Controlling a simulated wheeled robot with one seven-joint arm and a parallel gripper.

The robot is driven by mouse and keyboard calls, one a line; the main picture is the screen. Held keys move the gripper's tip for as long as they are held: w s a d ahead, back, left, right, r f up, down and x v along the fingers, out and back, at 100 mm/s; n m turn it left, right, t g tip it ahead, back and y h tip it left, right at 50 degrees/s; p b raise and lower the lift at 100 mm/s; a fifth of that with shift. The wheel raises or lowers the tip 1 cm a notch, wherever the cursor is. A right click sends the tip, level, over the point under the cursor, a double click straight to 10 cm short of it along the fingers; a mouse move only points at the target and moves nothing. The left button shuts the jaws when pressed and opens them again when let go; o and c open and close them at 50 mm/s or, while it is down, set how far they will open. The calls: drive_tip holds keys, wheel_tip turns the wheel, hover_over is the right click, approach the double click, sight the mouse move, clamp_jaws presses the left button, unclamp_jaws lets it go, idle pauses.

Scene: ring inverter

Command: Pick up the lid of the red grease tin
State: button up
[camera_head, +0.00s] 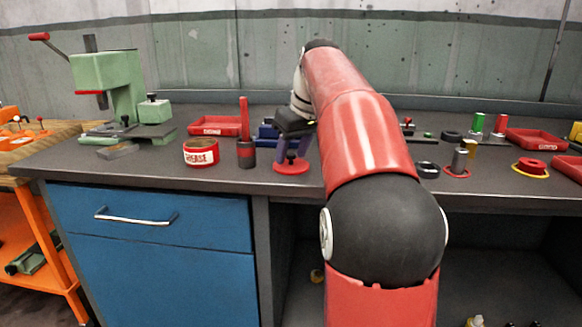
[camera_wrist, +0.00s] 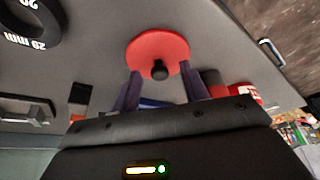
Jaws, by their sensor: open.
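The lid (camera_head: 291,168) is a flat red disc with a small dark knob, lying on the grey bench right of the tin. In the wrist view the lid (camera_wrist: 158,46) shows ahead of the fingertips, its knob between the two finger lines. The red grease tin (camera_head: 201,153) has a white GREASE label and stands on the bench to the left. It also shows partly at the right of the wrist view (camera_wrist: 245,93). My gripper (camera_head: 293,155) is open, pointing down above the lid, with purple fingers either side of the knob. In the wrist view my gripper (camera_wrist: 160,78) holds nothing; I cannot tell whether it touches the lid.
A dark cylinder with a red handle (camera_head: 245,145) stands between tin and lid. A red tray (camera_head: 215,125) lies behind the tin, and a green press (camera_head: 110,85) stands far left. Rings, posts and trays (camera_head: 530,167) fill the right side. A dark ring (camera_wrist: 28,25) lies nearby.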

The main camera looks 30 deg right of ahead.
clamp_jaws()
drive_tip(key=shift+r, duration=0.2)
